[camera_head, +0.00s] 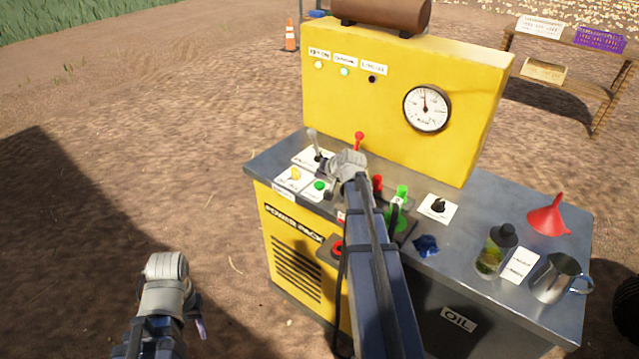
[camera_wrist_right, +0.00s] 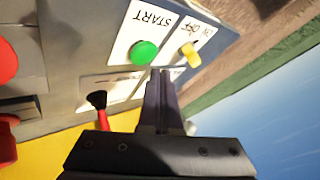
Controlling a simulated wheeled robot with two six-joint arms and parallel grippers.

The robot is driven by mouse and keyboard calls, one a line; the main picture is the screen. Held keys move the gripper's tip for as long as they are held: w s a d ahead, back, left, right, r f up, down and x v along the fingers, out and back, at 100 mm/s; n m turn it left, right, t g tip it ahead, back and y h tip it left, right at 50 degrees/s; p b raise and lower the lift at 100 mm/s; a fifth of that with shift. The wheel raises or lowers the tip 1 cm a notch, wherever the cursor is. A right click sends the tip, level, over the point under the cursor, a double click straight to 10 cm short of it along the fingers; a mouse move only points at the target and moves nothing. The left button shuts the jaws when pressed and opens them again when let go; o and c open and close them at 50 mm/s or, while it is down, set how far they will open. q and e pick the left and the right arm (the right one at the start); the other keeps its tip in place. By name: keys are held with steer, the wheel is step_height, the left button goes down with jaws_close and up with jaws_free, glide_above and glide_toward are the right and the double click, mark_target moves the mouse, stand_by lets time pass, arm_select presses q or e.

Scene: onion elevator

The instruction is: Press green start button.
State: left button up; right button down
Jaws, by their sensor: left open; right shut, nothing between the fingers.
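The green start button (camera_head: 319,185) sits on a white plate on the grey panel of the yellow power pack. In the right wrist view the green button (camera_wrist_right: 144,53) is on a plate marked START. My right gripper (camera_wrist_right: 160,72) is shut and empty, its fingertips close beside the button, toward the yellow switch side. I cannot tell whether they touch the panel. In the head view my right gripper (camera_head: 322,166) is over the panel, its tips partly hidden. My left gripper (camera_head: 200,328) is open and empty, low at the left, away from the machine.
A yellow ON/OFF switch (camera_wrist_right: 190,54) is next to the button; it also shows in the head view (camera_head: 295,174). A lever with a grey knob (camera_head: 312,137) and a red lever (camera_head: 359,141) stand nearby. A red funnel (camera_head: 549,216) and metal jug (camera_head: 556,277) are at the right.

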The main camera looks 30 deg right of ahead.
mark_target(320, 186)
steer(key=shift+r+p, duration=2.25)
steer(key=shift+r, duration=0.2)
steer(key=shift+f, duration=0.1)
steer(key=s+a+f+n+g+y, duration=0.1)
steer(key=s+a+f+n+g, duration=0.15)
steer(key=a, duration=0.55)
steer(key=s+a+f+n+g, duration=0.15)
steer(key=s+a, duration=0.25)
steer(key=a, duration=0.5)
steer(key=s+a+f+n+g+y, duration=0.1)
steer(key=s+a+n, duration=0.2)
steer(key=a, duration=0.5)
steer(key=s+a+n+g+h, duration=0.1)
steer(key=s+a+n+g, duration=0.1)
steer(key=s+a, duration=0.4)
steer(key=s+a+f+n+g+h, duration=0.1)
steer(key=s+a+n, duration=0.3)
steer(key=s, duration=0.6)
steer(key=shift+s+a+f+g+h, duration=0.25)
steer(key=shift+s+a+g+h, duration=0.2)
steer(key=shift+a+g, duration=0.4)
steer(key=shift+w, duration=0.1)
